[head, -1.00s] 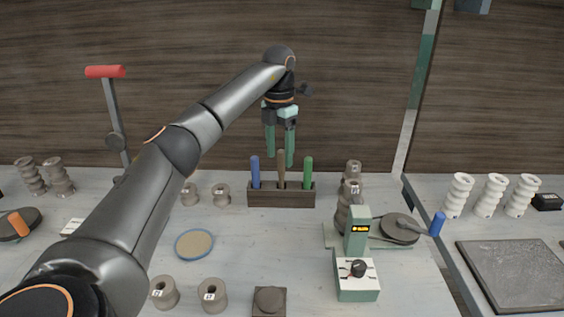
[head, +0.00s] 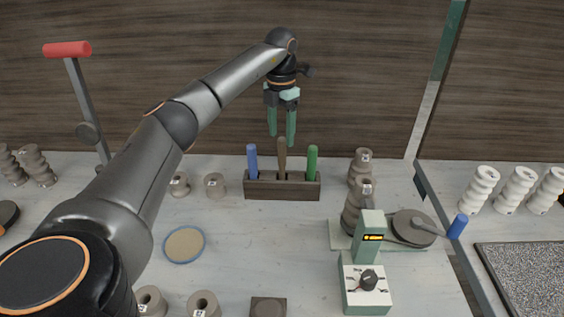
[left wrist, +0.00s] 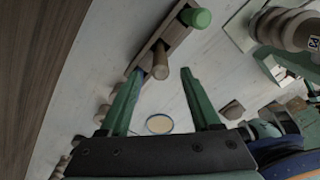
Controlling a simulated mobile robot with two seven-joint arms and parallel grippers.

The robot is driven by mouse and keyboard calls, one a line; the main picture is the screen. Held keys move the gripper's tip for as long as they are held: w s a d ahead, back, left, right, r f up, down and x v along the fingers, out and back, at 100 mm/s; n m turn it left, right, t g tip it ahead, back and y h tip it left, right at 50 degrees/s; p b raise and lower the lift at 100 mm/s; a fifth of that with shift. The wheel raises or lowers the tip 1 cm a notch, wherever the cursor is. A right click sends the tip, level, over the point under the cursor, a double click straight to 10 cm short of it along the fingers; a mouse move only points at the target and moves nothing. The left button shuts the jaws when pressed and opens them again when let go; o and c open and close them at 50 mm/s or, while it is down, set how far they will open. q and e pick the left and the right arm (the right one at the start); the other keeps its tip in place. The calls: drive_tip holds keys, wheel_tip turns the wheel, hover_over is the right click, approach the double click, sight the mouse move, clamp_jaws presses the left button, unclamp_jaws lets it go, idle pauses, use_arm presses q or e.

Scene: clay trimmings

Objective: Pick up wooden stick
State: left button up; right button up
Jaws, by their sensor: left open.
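The wooden stick (head: 282,160) is a brown handle standing upright in the middle of a dark wooden holder (head: 259,190). It stands between a blue stick (head: 252,161) and a green stick (head: 312,162). My left gripper (head: 281,140) is open and empty, pointing down, its fingertips around the level of the wooden stick's top in the picture. In the left wrist view, the wooden stick's end (left wrist: 160,63) shows between the two green fingers (left wrist: 161,73), apart from both. The lower part of the sticks is hidden in the holder. My right gripper is not in view.
A round blue-rimmed disc (head: 184,244) lies in front of the holder. A green machine (head: 368,270) with a dial and stacked grey spools (head: 358,205) stand to the right. A red-topped lever (head: 68,49) stands at left. The table just before the holder is clear.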

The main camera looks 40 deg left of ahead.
sight(282, 166)
use_arm(q)
wheel_tip(282, 166, down, 8)
drive_tip(key=shift+r+p, duration=0.15)
drive_tip(key=shift+p, duration=0.35)
clamp_jaws()
idle(0.4)
